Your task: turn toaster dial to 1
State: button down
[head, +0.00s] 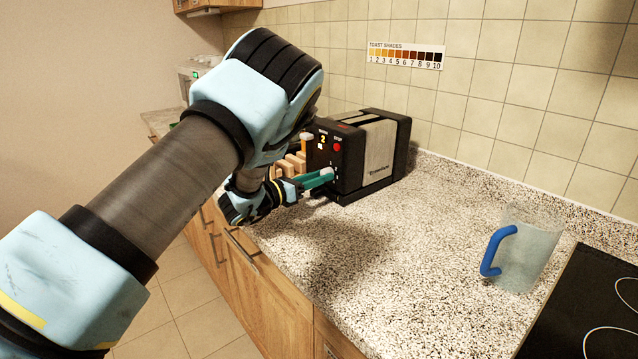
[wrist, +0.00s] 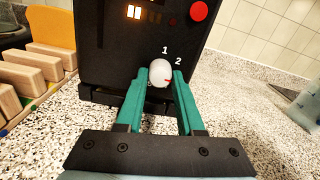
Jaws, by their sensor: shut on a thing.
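The black toaster (head: 349,168) with a silver side panel stands on the counter against the tiled wall. Its white round dial (wrist: 159,71) is on the lower part of the front, with the numbers 1 and 2 printed above and to its upper right. A small red mark on the dial points to the right, below the 2. In the head view a yellow 2 shows on the toaster's display (head: 323,139). My gripper (wrist: 159,76) has its two green fingers shut on the dial, one on each side. The dial's underside is hidden.
A red button (wrist: 199,11) sits above the dial. Wooden blocks (wrist: 30,78) in a rack stand close left of the toaster. A clear jug with a blue handle (head: 497,250) and a black hob (head: 590,310) are at right. The middle counter is clear.

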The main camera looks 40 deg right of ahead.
jog(key=n+b, duration=0.4)
jog(key=b, duration=0.1)
jog(key=shift+f+n, duration=0.25)
jog(key=shift+n, duration=0.05)
jog(key=n+b, duration=0.7)
jog(key=n, duration=0.2)
jog(key=shift+r+b, duration=0.15)
jog(key=shift+b, duration=0.2)
jog(key=shift+r+n+b, duration=0.15)
jog(key=shift+n+b, duration=0.8)
jog(key=shift+n, duration=1.35)
jog(key=c, duration=0.5)
grip_release()
